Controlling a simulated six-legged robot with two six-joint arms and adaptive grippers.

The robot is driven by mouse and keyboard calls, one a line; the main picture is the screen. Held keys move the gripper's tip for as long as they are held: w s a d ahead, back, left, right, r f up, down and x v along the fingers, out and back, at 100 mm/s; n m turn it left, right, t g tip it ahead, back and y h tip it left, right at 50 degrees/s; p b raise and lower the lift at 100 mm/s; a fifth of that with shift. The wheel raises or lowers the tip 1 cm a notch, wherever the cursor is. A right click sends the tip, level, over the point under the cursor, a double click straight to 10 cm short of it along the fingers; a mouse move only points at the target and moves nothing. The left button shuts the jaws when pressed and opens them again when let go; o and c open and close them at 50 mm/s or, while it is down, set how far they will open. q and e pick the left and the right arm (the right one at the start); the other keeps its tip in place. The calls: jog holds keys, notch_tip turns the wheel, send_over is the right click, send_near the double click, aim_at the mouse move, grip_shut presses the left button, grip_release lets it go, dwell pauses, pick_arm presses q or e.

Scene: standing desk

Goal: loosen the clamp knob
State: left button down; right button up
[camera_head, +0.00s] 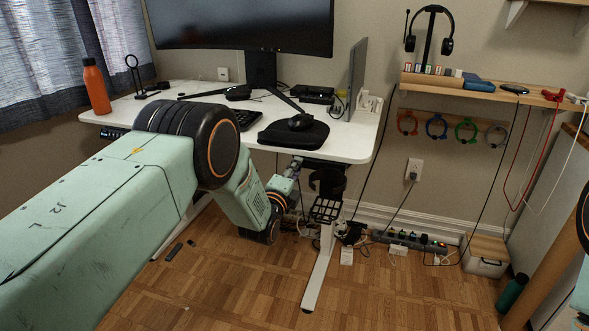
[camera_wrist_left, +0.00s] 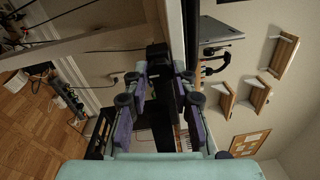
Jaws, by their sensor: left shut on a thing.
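My left gripper (camera_head: 294,168) reaches up to the underside of the desk's front edge. In the left wrist view its two fingers (camera_wrist_left: 160,72) are closed around a small dark piece, the clamp knob (camera_wrist_left: 157,57), beneath the desktop. The fingers and their shadow hide much of the knob, so its turn cannot be read. In the head view the knob is hidden by the gripper and the desk edge. A black holder (camera_head: 326,182) hangs under the desktop just right of the gripper. My right gripper is out of view.
The white desktop (camera_head: 350,143) lies right above the gripper. A white desk leg (camera_head: 318,270) stands close to its right. A power strip (camera_head: 408,241) and cables lie on the floor behind. The wooden floor at front is mostly clear.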

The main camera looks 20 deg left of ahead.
pick_arm(q)
jog(key=n+p, duration=0.2)
jog(key=n, duration=1.1)
jog(key=n+g+y+p, duration=0.1)
jog(key=n+p, duration=0.1)
jog(key=n, duration=1.2)
jog(key=shift+r, duration=0.2)
jog(key=shift+a+n, duration=0.1)
jog(key=shift+n, duration=0.3)
jog(key=c, duration=1.1)
grip_release()
